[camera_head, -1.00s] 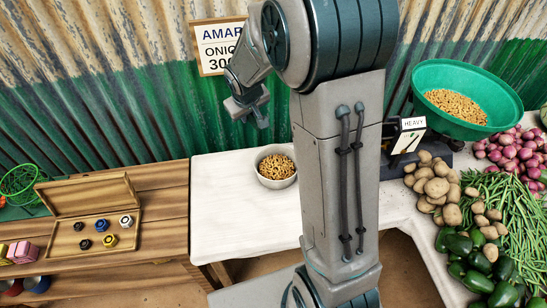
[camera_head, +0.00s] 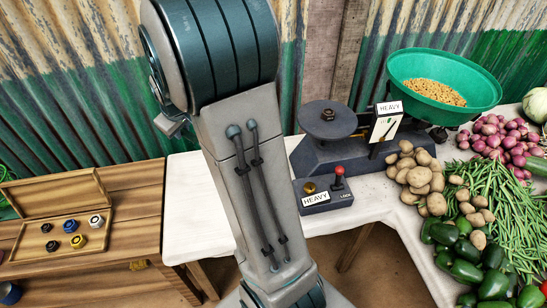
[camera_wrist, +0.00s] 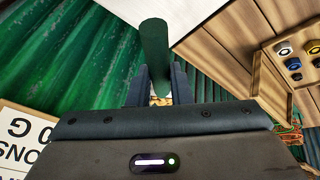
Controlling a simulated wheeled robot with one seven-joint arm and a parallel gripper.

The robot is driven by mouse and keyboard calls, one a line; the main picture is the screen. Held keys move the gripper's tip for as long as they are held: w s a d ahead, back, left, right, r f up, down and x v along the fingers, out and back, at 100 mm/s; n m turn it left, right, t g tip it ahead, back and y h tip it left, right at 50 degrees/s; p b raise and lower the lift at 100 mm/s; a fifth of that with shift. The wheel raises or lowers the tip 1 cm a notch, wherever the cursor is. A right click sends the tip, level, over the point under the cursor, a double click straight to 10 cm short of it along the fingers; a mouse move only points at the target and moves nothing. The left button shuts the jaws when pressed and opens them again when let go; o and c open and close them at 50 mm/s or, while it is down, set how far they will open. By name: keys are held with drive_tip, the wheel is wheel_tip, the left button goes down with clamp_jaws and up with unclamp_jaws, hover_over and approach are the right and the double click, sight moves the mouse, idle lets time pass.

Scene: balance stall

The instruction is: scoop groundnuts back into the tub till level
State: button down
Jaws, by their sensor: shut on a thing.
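The green tub (camera_head: 398,72) sits on the right side of the balance and holds a heap of groundnuts (camera_head: 434,92). My gripper (camera_wrist: 160,78) is shut on a dark green rounded handle (camera_wrist: 154,48), seemingly a scoop's. A few tan bits like groundnuts (camera_wrist: 160,100) show between the fingers in the wrist view; the scoop's bowl is not clear. In the head view only a little of my gripper shows at the left, beside the wall. The white bowl of groundnuts is hidden behind my arm now.
A box with a red LOCK lever (camera_head: 338,170) stands in front. Potatoes (camera_head: 416,172), onions, beans and peppers crowd the right. A wooden weight case (camera_head: 60,240) lies left.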

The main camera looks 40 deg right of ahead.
drive_tip(key=s+d+f+n+b, duration=0.1)
drive_tip(key=s+d+f+b, duration=0.55)
drive_tip(key=d+b, duration=0.45)
drive_tip(key=s+d+f+b, duration=0.5)
drive_tip(key=s+d+b, duration=0.3)
drive_tip(key=d+b, duration=0.3)
drive_tip(key=w+a+r+n+g+h+p, duration=0.1)
drive_tip(key=w+r+g+p, duration=0.5)
drive_tip(key=p, duration=2.1)
drive_tip(key=w+a+g+h, duration=0.1)
drive_tip(key=g+h, duration=0.1)
drive_tip(key=g, duration=0.3)
drive_tip(key=shift+w+a+n+g, duration=0.2)
drive_tip(key=shift+w+n+g, duration=0.1)
drive_tip(key=shift+w+g, duration=0.1)
